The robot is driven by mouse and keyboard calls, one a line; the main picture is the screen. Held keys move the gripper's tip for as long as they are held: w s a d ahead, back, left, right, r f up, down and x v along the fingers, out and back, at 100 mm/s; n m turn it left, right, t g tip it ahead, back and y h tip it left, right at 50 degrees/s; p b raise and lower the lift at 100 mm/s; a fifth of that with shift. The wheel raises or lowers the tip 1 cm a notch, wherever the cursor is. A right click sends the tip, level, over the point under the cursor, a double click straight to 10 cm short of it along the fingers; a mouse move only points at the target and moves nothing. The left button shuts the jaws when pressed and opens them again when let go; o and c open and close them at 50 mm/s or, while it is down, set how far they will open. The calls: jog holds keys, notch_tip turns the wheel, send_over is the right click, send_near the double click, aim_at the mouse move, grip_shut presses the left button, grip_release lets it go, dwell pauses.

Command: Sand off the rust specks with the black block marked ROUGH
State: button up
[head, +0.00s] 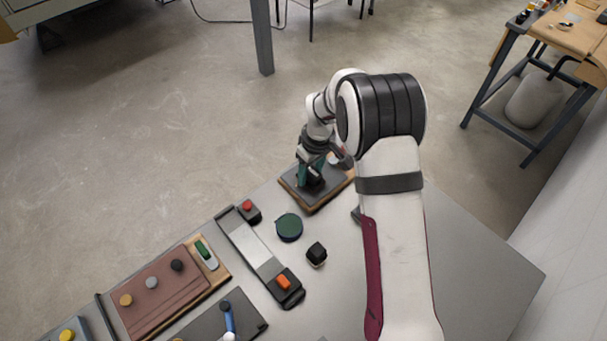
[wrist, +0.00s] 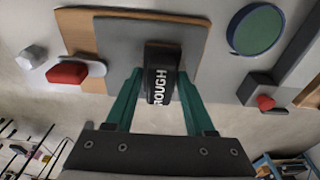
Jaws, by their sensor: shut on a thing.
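My gripper (head: 311,177) is over the grey plate on a wooden board at the far edge of the table. In the wrist view its teal fingers (wrist: 158,78) are shut on the black block (wrist: 163,62), whose white lettering reads ROUGH. The block is over the grey plate (wrist: 119,45), and the wooden board (wrist: 76,33) shows around it. I cannot tell whether the block touches the plate. No rust specks can be made out; the block, my gripper and my arm hide part of the plate.
The table's right part (head: 480,270) is clear.

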aim_at(295, 187)
jog(key=shift+w+d, duration=1.1)
jog(key=shift+d, duration=0.05)
jog(key=shift+w+d+r, duration=0.25)
jog(key=shift+w+d, duration=0.15)
jog(key=shift+w, duration=0.05)
jog(key=shift+s+a+f, duration=0.25)
jog(key=shift+s+a, duration=2.75)
jog(key=shift+w+d, duration=0.1)
jog(key=shift+w, duration=0.55)
jog(key=shift+w+d, duration=2.4)
jog(key=shift+s+a, duration=2.8)
notch_tip(295, 187, up, 8)
jog(key=shift+r, duration=0.15)
